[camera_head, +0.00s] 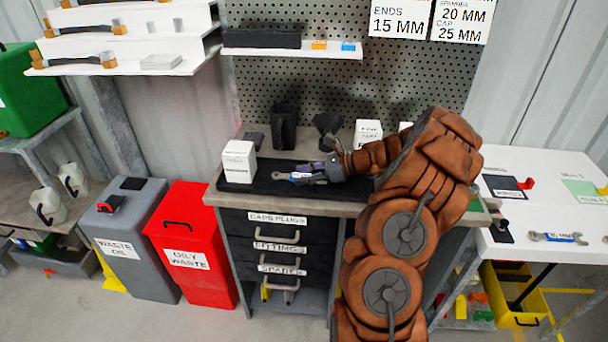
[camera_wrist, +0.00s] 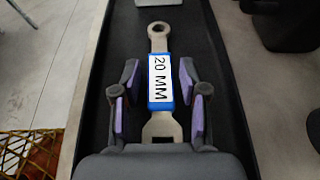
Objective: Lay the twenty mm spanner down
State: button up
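The 20 mm spanner (camera_wrist: 160,80) is a grey metal spanner with a blue-edged label reading "20 MM". In the wrist view it appears to lie flat on a black mat (camera_wrist: 205,45), its ring end pointing away from me. My gripper (camera_wrist: 160,84) has its two purple-padded fingers on either side of the label, with a gap on each side. In the head view the spanner (camera_head: 300,177) shows on the workbench's black mat (camera_head: 240,187), with my gripper (camera_head: 318,170) over its right part. My gripper hides that end there.
A white box (camera_head: 239,162) stands on the mat's left end. Black holders (camera_head: 284,125) and a white labelled box (camera_head: 368,132) stand behind. Another spanner (camera_head: 558,238) lies on the white table at right. Red and grey waste bins stand left of the bench.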

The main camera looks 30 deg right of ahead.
jog(key=shift+o, duration=0.3)
jog(key=shift+r, duration=0.2)
jog(key=b+v, duration=0.1)
jog(key=v, duration=1.1)
jog(key=a+r+n+g, duration=0.3)
jog(key=a+n, duration=0.1)
jog(key=a, duration=0.5)
jog(key=a+r+n+g, duration=0.2)
jog(key=a+n, duration=0.2)
jog(key=a, duration=0.5)
jog(key=s+a+r+n+g+h, duration=0.15)
jog(key=s+a+n+g, duration=0.4)
jog(key=a, duration=0.65)
jog(key=s+a+n+h, duration=0.2)
jog(key=s+a+n, duration=0.1)
jog(key=s, duration=0.3)
jog(key=s+a+n+h, duration=0.2)
jog(key=s+a+n, duration=0.15)
jog(key=s, duration=0.35)
jog(key=s+d+f+n+h, duration=0.1)
jog(key=s+d+n+h, duration=0.1)
jog(key=s, duration=0.4)
jog(key=s+d+f+n+h, duration=0.2)
jog(key=s+n, duration=0.2)
jog(key=s, duration=0.2)
jog(key=shift+h, duration=0.35)
